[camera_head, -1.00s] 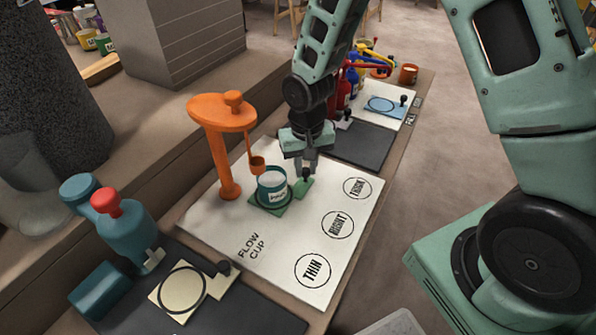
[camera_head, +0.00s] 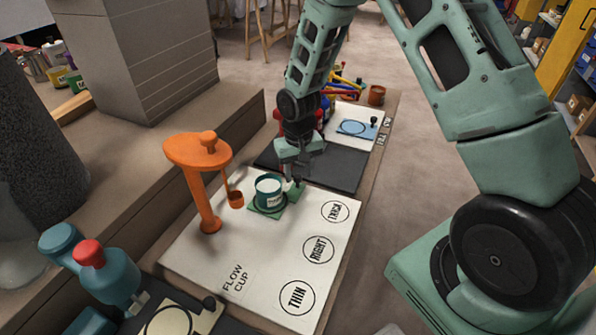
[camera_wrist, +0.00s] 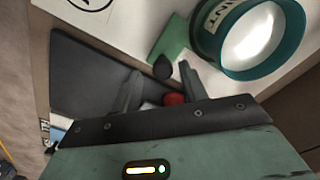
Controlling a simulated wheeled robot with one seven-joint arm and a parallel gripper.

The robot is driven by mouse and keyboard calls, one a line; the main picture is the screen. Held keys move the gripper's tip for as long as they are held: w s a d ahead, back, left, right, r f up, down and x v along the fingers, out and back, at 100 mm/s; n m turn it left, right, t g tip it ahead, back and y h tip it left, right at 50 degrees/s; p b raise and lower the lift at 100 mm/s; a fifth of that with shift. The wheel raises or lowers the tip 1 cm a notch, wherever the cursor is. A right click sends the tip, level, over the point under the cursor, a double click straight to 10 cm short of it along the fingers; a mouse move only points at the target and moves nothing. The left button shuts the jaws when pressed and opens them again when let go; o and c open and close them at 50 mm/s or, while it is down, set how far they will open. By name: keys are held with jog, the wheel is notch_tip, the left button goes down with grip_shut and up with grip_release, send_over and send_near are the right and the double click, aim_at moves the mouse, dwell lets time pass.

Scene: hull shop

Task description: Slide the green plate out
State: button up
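The green plate (camera_head: 264,209) lies on the white flow cup board with a teal paint can (camera_head: 269,194) standing upright on it. Its tab with a small black knob points toward my gripper; in the wrist view the plate (camera_wrist: 172,38), can (camera_wrist: 285,57) and knob (camera_wrist: 162,67) show close by. My gripper (camera_head: 298,181) is low at the tab, its fingers on either side of the knob. The orange stand's small cup (camera_head: 236,198) hangs left of the can.
The white board (camera_head: 265,275) carries circles marked THICK, RIGHT and THIN. The orange stand (camera_head: 204,182) is on its left. Bottles stand behind my gripper.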

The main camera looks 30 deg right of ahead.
notch_tip(320, 180, up, 17)
jog(key=p, duration=0.2)
jog(key=shift+r, duration=0.2)
dwell(0.5)
